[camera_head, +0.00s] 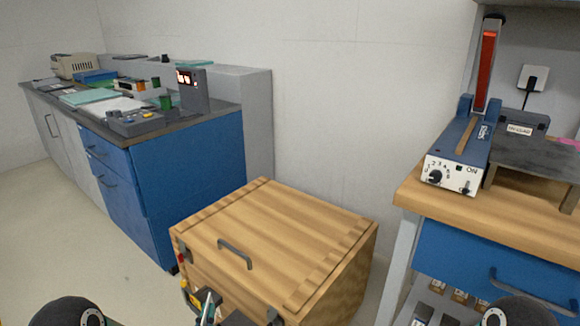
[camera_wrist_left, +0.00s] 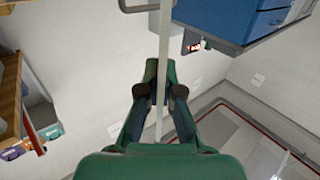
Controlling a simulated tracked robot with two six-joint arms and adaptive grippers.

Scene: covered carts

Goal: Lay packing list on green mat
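My left gripper (camera_head: 207,298) shows small at the bottom of the head view, in front of a wooden box. In the left wrist view the gripper (camera_wrist_left: 161,66) has its fingertips close together on a thin pale strip (camera_wrist_left: 164,30), which looks like the packing list seen edge-on. Its printed face does not show. A flat pale-green sheet (camera_head: 86,97), possibly the green mat, lies on the dark countertop at the left, some way from the gripper. My right gripper is not in view.
A wooden box (camera_head: 258,231) with a handle stands in the middle. A blue cabinet (camera_head: 200,180) carries a device with a red display (camera_head: 190,90) and a grey keypad unit (camera_head: 134,121). A heat sealer (camera_head: 458,158) sits on the right bench. Floor (camera_head: 75,240) at left is clear.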

